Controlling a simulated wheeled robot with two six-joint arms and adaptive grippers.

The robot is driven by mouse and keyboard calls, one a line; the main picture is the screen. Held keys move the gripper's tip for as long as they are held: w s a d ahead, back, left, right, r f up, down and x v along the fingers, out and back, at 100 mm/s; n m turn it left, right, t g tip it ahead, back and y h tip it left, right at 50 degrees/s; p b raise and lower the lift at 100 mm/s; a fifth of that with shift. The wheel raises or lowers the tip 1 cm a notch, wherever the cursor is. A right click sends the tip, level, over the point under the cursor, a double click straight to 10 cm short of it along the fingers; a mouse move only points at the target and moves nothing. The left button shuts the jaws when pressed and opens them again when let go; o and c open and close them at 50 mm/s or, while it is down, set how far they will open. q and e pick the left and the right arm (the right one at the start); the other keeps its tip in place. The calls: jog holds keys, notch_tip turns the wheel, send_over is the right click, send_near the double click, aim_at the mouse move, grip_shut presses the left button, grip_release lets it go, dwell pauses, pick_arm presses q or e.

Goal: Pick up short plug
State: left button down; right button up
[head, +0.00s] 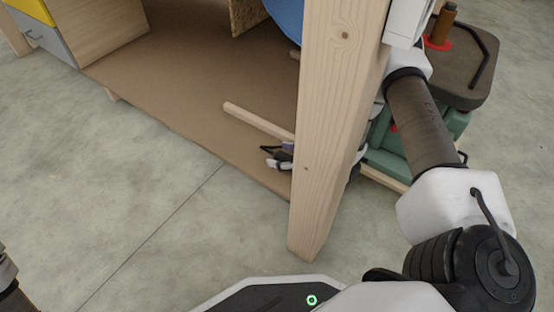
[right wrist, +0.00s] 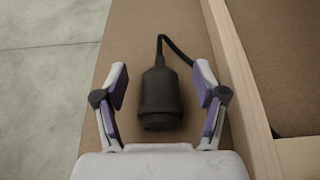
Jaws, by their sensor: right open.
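The short plug appears to be the dark, rounded cylinder (right wrist: 160,94) with a black cord, lying on a brown surface in the right wrist view. My right gripper (right wrist: 161,80) is open, with one purple-padded finger on each side of the plug and a visible gap on both sides. In the head view, the right gripper (head: 279,157) shows only in part beside a wooden post, which hides the rest of it and the wrist. The plug is not clear in the head view. My left gripper is out of view.
The wooden post (head: 332,130) stands between my head camera and the right gripper. A light wooden bar (head: 257,121) lies on the brown panel (head: 190,75). Green and dark equipment (head: 455,70) stands at right. Open concrete floor (head: 110,190) lies at left.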

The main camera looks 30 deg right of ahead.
aim_at(282, 154)
grip_shut()
